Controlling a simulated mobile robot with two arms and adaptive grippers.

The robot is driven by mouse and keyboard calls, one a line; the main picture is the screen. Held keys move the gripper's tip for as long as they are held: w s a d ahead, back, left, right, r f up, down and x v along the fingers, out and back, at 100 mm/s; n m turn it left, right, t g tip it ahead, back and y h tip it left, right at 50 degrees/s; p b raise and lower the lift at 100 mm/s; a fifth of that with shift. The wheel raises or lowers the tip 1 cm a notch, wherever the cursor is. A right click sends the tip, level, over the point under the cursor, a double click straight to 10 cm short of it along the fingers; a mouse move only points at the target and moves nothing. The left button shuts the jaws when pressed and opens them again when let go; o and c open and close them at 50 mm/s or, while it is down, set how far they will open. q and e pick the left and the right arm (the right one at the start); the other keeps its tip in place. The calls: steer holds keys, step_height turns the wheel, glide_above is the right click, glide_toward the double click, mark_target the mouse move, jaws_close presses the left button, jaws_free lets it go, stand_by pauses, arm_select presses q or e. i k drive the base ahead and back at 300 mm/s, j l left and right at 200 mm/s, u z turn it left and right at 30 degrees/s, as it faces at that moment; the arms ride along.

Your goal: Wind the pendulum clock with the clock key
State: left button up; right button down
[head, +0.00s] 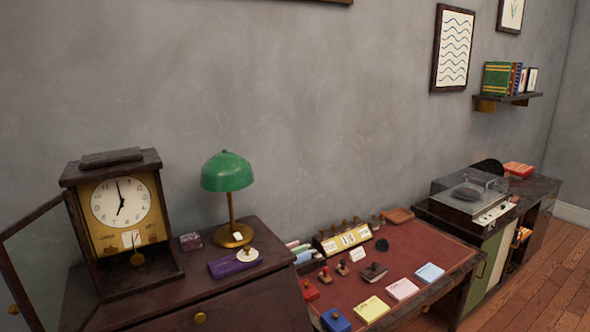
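The pendulum clock (120,210) stands on a dark wood cabinet at the left. I cannot clearly make out the clock key. A small white round dish (247,258) right of the clock holds a tiny brass-coloured item, too small to identify. Neither of my grippers is in view.
A green lamp (228,172), a purple cloth (225,267) and a small dark box (191,241) share the cabinet top (190,283). A red-topped desk (405,262) to the right holds stamps and paper pads. A record player (468,196) stands farther right.

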mark_target(109, 250)
steer(key=i+l+u, duration=0.1)
steer(key=u, duration=0.3)
steer(key=l+u, duration=0.15)
steer(key=u, duration=0.25)
steer(key=i+l+u, duration=0.1)
steer(key=u, duration=0.3)
